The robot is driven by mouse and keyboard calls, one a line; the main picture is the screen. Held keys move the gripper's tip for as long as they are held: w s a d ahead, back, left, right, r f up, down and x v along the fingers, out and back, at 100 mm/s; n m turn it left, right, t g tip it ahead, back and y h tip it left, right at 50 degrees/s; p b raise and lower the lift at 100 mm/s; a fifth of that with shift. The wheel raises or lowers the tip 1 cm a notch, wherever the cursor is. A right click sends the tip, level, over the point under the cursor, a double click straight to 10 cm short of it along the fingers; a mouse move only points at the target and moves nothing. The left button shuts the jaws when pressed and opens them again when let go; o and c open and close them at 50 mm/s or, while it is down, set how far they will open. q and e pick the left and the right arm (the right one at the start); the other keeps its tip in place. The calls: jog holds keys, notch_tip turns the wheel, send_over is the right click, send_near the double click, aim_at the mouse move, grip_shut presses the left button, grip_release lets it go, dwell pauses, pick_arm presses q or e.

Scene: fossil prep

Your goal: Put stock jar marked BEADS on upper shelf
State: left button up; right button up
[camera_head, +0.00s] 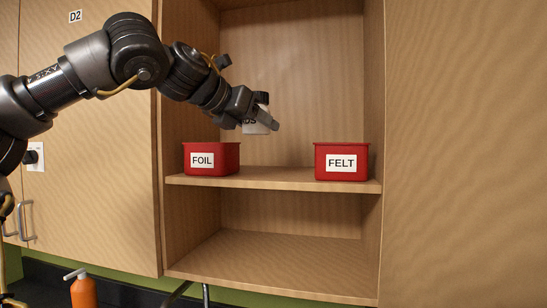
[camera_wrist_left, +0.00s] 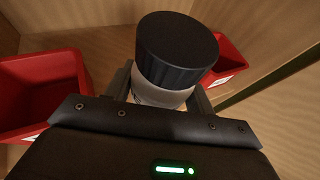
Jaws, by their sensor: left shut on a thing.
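The stock jar (camera_head: 261,127) is white with a dark lid; the letters "DS" show on its label, the rest hidden by my gripper. My left gripper (camera_head: 262,118) is shut on it and holds it in the air inside the open cabinet, above the upper shelf (camera_head: 270,180), between the two red bins. In the left wrist view the jar's black ribbed lid (camera_wrist_left: 177,48) and pale body (camera_wrist_left: 160,95) show between the fingers (camera_wrist_left: 160,88). My right gripper is not in view.
A red bin marked FOIL (camera_head: 222,158) stands left on the upper shelf, and a red bin marked FELT (camera_head: 342,170) stands right. Bare shelf lies between them. The lower shelf (camera_head: 275,262) is empty. An orange bottle (camera_head: 83,292) stands low at left.

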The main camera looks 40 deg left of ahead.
pick_arm(q)
jog(key=p, duration=0.2)
send_over(272, 176)
jog(key=s, duration=0.1)
jog(key=f, duration=0.4)
jog(key=shift+s, duration=0.2)
jog(key=shift+w+f, duration=0.2)
jog(key=shift+f, duration=0.35)
jog(key=shift+w+f, duration=0.2)
jog(key=shift+w, duration=0.05)
jog(key=shift+w+f+p, duration=0.2)
jog(key=shift+p, duration=0.2)
jog(key=f+p, duration=0.1)
jog(key=f, duration=0.2)
jog(key=shift+w+f, duration=0.15)
jog(key=shift+w, duration=0.05)
jog(key=shift+a+f, duration=0.15)
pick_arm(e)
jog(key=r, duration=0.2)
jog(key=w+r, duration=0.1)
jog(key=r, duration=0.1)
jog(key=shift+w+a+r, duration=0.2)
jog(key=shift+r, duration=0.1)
pick_arm(q)
jog(key=shift+s, duration=0.1)
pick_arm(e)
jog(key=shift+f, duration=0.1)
